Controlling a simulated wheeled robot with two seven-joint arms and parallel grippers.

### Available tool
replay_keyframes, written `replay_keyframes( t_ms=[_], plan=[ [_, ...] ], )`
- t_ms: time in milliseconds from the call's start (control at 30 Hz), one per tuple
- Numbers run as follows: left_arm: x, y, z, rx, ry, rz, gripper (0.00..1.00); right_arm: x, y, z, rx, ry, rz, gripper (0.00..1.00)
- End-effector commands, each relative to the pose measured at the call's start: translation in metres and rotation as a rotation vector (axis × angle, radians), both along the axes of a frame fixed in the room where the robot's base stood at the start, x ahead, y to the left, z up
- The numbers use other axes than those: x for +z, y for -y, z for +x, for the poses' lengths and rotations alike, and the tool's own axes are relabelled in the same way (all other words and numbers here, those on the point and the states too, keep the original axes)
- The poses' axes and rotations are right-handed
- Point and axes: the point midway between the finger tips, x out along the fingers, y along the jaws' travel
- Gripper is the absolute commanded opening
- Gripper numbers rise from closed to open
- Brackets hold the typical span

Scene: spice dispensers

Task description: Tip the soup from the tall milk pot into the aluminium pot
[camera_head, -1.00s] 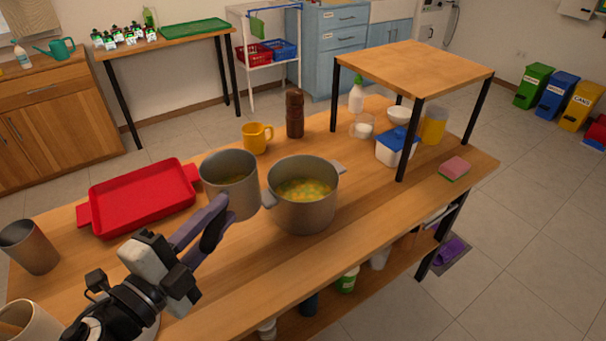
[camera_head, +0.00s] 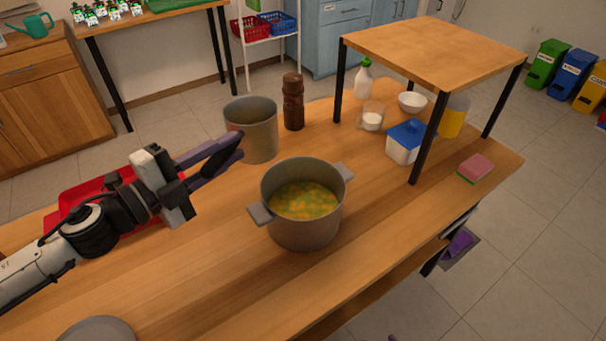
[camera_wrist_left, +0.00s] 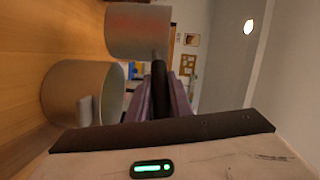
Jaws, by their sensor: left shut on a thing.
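The tall milk pot (camera_head: 252,140) is a grey, roughly upright cylinder, behind and left of the aluminium pot in the head view; little of its inside shows. My left gripper (camera_head: 238,145) is shut at its near left side, apparently on its handle. In the left wrist view the milk pot (camera_wrist_left: 138,32) is beyond the fingers (camera_wrist_left: 160,95). The wide two-handled aluminium pot (camera_head: 302,228) stands upright on the table and holds yellow-green soup with orange pieces. It also shows in the wrist view (camera_wrist_left: 70,92). My right gripper is not in view.
A red tray (camera_head: 70,203) lies behind my left arm. A brown pepper mill (camera_head: 293,102) stands just right of the milk pot. A raised wooden shelf (camera_head: 435,50) on black legs stands at right over a blue-lidded box (camera_head: 405,145).

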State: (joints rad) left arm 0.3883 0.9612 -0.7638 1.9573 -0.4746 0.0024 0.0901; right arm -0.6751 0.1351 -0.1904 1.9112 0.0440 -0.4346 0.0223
Motion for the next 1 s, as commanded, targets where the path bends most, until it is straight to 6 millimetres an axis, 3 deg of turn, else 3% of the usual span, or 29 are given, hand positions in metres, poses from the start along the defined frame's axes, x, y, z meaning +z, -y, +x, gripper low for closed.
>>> replay_keyframes(
  t_ms=[33, 200, 400, 767, 1000],
  plan=[
    [-0.015, 0.001, 0.000, -0.001, 0.002, -0.004, 0.00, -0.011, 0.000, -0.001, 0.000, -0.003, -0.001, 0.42],
    [-0.051, 0.000, -0.001, 0.003, 0.001, -0.004, 0.00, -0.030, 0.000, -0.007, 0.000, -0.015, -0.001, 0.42],
    [-0.075, -0.002, -0.002, 0.008, -0.001, 0.000, 0.00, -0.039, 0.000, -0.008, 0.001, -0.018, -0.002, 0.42],
    [-0.079, -0.003, -0.002, 0.009, -0.001, 0.001, 0.00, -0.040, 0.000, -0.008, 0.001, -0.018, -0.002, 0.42],
    [-0.057, 0.000, -0.005, 0.007, 0.029, 0.032, 0.00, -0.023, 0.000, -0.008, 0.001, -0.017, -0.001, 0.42]
  ],
)
